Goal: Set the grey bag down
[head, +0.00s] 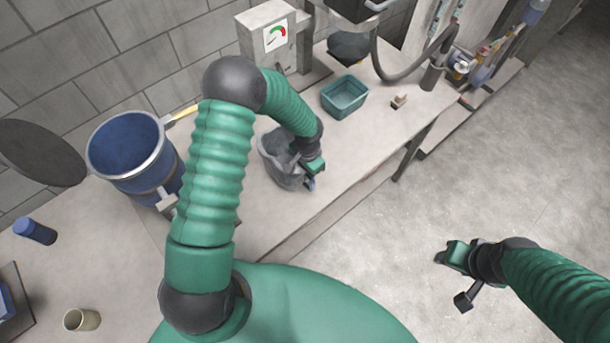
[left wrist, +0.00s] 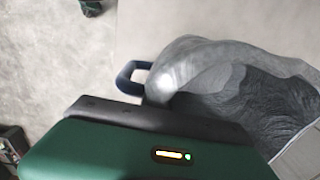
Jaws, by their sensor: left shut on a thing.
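The grey bag (head: 280,172) is open-topped and appears at the front part of the bench (head: 325,160) in the head view. My left gripper (head: 311,172) is shut on its right-hand rim. I cannot tell whether the bag's bottom touches the bench. In the left wrist view the bag (left wrist: 250,95) fills the right side, with its dark inside showing and a blue loop (left wrist: 130,78) next to its rim. The gripper's fingertips are hidden there. My right gripper (head: 447,256) hangs over the floor, away from the bench; its jaw opening is unclear.
A blue drum (head: 135,185) stands left of the bag. A teal bin (head: 344,97) and a small brown block (head: 398,101) lie to the right. A grey box with a gauge (head: 275,38) stands behind. A blue cylinder (head: 35,231) and a cup (head: 82,320) are at lower left.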

